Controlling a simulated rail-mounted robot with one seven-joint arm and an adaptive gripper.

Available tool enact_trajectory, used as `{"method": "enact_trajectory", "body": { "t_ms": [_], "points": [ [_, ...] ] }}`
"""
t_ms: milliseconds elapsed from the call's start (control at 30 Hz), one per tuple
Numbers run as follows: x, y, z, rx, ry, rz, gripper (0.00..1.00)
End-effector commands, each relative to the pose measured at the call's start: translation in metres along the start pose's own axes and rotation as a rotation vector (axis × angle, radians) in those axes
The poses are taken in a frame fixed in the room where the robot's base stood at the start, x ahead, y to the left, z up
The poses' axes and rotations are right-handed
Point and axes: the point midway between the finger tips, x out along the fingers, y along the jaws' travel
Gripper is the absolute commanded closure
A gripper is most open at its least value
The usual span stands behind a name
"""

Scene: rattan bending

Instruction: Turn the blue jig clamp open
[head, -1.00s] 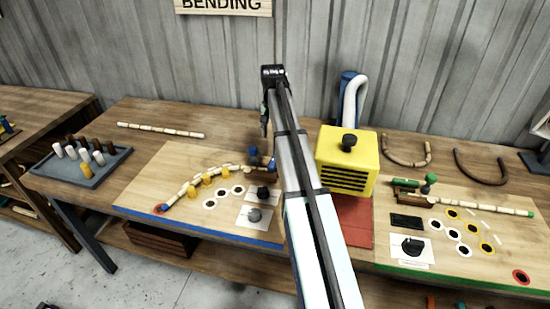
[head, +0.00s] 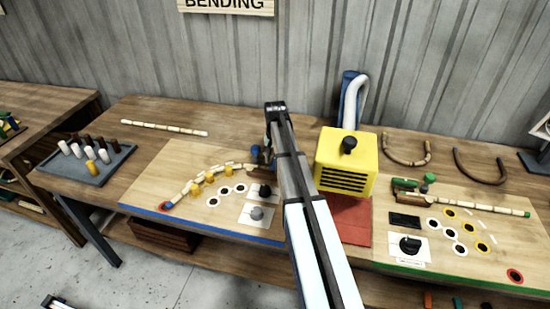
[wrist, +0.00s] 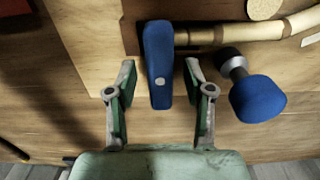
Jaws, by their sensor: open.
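The blue jig clamp's lever (wrist: 158,85) shows in the wrist view as a flat blue bar with a pale pivot dot, pointing up and down the picture at the end of the rattan (wrist: 270,28). My gripper (wrist: 160,66) is open, with one finger on each side of the lever and a visible gap to both. A blue knob (wrist: 258,97) on a dark stem stands just right of the right finger. In the head view the blue knob (head: 254,150) shows left of my arm, which hides most of the clamp and my gripper.
The blue-edged board (head: 160,200) holds curved rattan (head: 215,175), yellow pegs (head: 197,189) and dark-centred discs. A yellow box (head: 345,150) stands right of my arm. The green-edged board (head: 460,262) lies further right. A peg tray (head: 85,165) sits at left.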

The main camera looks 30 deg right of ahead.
Motion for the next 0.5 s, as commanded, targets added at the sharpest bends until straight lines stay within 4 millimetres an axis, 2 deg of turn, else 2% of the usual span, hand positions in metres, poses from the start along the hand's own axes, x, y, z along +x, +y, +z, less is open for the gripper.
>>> {"method": "enact_trajectory", "body": {
  "t_ms": [167,267,300,333,500],
  "points": [
    [0.0001,0.0000,0.0000,0.000,0.000,0.000,0.48],
    [-0.0001,0.0000,0.0000,0.000,0.000,0.000,0.80],
    [-0.0001,0.0000,-0.0001,0.000,0.000,0.000,0.94],
    [-0.0001,0.0000,-0.0001,0.000,0.000,0.000,1.00],
    [0.0000,0.0001,0.0000,0.000,0.000,0.000,1.00]
  ]
}}
